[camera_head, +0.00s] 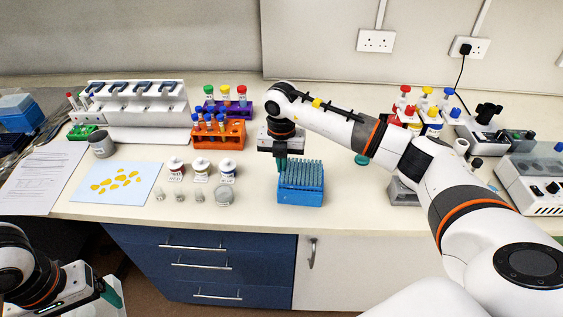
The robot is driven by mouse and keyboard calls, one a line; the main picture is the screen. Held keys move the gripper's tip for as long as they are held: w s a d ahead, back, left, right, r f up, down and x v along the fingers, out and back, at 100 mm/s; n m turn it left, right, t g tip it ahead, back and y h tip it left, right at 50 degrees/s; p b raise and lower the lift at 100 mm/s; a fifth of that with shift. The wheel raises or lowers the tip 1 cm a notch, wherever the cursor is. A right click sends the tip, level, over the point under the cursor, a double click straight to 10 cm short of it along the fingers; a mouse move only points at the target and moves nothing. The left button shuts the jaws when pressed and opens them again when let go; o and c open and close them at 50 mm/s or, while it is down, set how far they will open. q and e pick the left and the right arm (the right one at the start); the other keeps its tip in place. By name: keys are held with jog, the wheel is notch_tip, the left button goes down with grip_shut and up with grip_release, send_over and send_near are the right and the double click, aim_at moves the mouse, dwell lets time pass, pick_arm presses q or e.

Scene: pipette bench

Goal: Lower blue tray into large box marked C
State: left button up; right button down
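A blue tray (301,196) filled with teal pipette tips stands upright on the bench near its front edge, at the centre. My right gripper (283,166) points straight down at the tray's back left side, its teal fingers overlapping the tray's edge in the picture. I cannot tell whether they touch or grip it. My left gripper (112,292) is low at the bottom left, in front of the bench and away from the tray, partly cut off; its opening cannot be made out. No large box marked C can be identified in this view.
An orange tube rack (218,139) and several small jars stand left of the tray. A pipette stand (135,108) is at the back left, and a light blue sheet (115,184) lies in front of it. My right arm crosses over the bench's right side. Bare bench lies around the tray.

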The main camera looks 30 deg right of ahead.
jog(key=c, duration=1.6)
grip_release()
pick_arm(q)
notch_tip(320, 180, down, 3)
jog(key=b, duration=0.2)
jog(key=shift+r+b, duration=0.2)
jog(key=shift+b, duration=0.15)
pick_arm(e)
notch_tip(320, 180, up, 12)
jog(key=shift+r, duration=0.1)
